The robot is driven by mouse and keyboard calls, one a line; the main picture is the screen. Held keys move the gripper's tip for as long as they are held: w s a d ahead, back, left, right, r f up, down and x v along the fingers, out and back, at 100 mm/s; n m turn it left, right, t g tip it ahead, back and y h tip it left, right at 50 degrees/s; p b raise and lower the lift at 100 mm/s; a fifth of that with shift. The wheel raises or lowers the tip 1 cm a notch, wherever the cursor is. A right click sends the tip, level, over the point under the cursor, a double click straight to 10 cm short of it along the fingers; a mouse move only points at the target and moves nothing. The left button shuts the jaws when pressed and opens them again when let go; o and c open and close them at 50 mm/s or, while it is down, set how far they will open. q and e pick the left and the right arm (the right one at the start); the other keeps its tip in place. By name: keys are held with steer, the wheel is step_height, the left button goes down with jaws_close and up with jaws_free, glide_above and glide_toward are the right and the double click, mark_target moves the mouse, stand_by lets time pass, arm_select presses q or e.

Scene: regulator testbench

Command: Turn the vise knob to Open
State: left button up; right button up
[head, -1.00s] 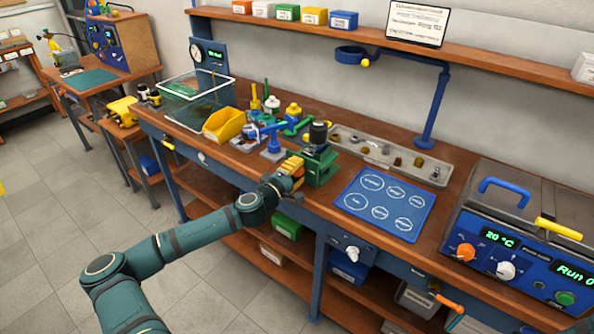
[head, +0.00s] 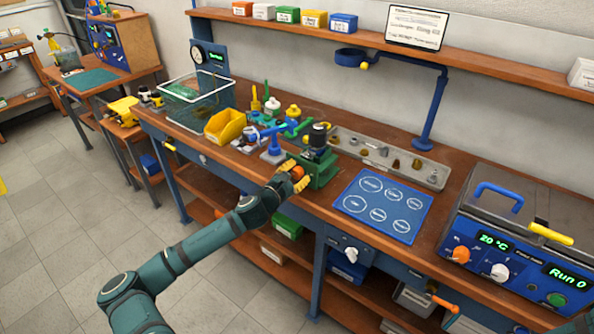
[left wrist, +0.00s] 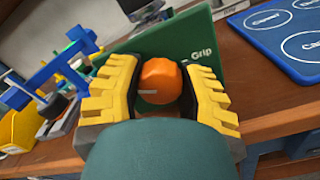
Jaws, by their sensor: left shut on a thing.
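The green vise (head: 322,170) stands at the front edge of the bench, with a dark round part on top. Its orange knob (left wrist: 161,82) sits on the green front face (left wrist: 205,75), where the word "Grip" shows to the upper right. A pale mark on the knob points left. In the head view the knob (head: 297,174) is partly covered by my gripper. My left gripper (left wrist: 163,88) has its yellow fingers on both sides of the knob, shut on it. My right gripper is not in view.
A blue mat with white circles (head: 382,205) lies right of the vise. A blue stand (head: 272,145) and a yellow bin (head: 224,125) are to the left. A grey parts tray (head: 390,157) lies behind. Open floor is in front of the bench.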

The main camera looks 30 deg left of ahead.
arm_select(q)
steer(key=shift+r+n+p, duration=0.15)
steer(key=shift+n+p, duration=0.9)
steer(key=shift+n, duration=1.25)
steer(key=o, duration=1.2)
steer(key=s, duration=0.8)
steer(key=s+a, duration=0.1)
steer(key=s, duration=0.3)
